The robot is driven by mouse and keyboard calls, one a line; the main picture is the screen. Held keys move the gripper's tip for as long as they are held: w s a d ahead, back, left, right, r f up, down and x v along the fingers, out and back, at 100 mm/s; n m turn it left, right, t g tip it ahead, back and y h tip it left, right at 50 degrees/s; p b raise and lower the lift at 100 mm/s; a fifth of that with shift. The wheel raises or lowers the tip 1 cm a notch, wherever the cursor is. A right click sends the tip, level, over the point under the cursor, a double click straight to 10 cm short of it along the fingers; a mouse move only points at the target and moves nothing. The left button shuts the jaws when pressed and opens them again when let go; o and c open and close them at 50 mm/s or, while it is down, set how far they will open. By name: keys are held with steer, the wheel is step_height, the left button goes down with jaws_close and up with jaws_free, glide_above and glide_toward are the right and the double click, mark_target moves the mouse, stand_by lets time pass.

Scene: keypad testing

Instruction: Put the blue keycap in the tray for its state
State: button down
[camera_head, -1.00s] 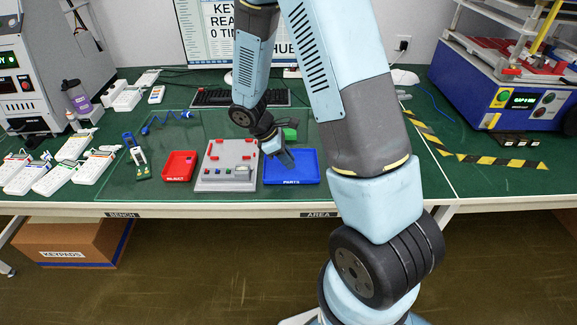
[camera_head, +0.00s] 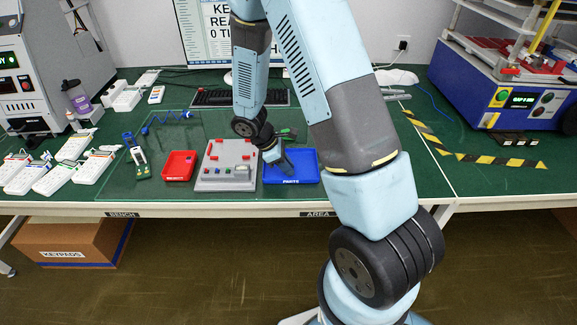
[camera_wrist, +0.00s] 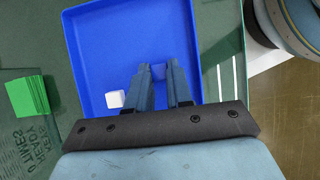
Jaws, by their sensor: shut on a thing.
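The blue keycap (camera_wrist: 158,72) shows in the wrist view as a small blue piece between my fingertips, hard to make out against the blue floor below. My gripper (camera_wrist: 158,80) is shut on it. In the head view my gripper (camera_head: 287,167) is low over the blue tray marked PARTS (camera_head: 308,176). The wrist view shows this tray (camera_wrist: 85,48) with a small white cube (camera_wrist: 115,99) in it. I cannot tell whether the keycap touches the tray floor. The red tray marked REJECT (camera_head: 179,166) lies farther left.
A grey test fixture (camera_head: 225,185) with red pieces and small coloured keys stands between the two trays. A green block (camera_wrist: 28,96) lies just outside the blue tray.

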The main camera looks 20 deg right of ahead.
steer(key=shift+s+f, duration=0.15)
steer(key=shift+f, duration=0.15)
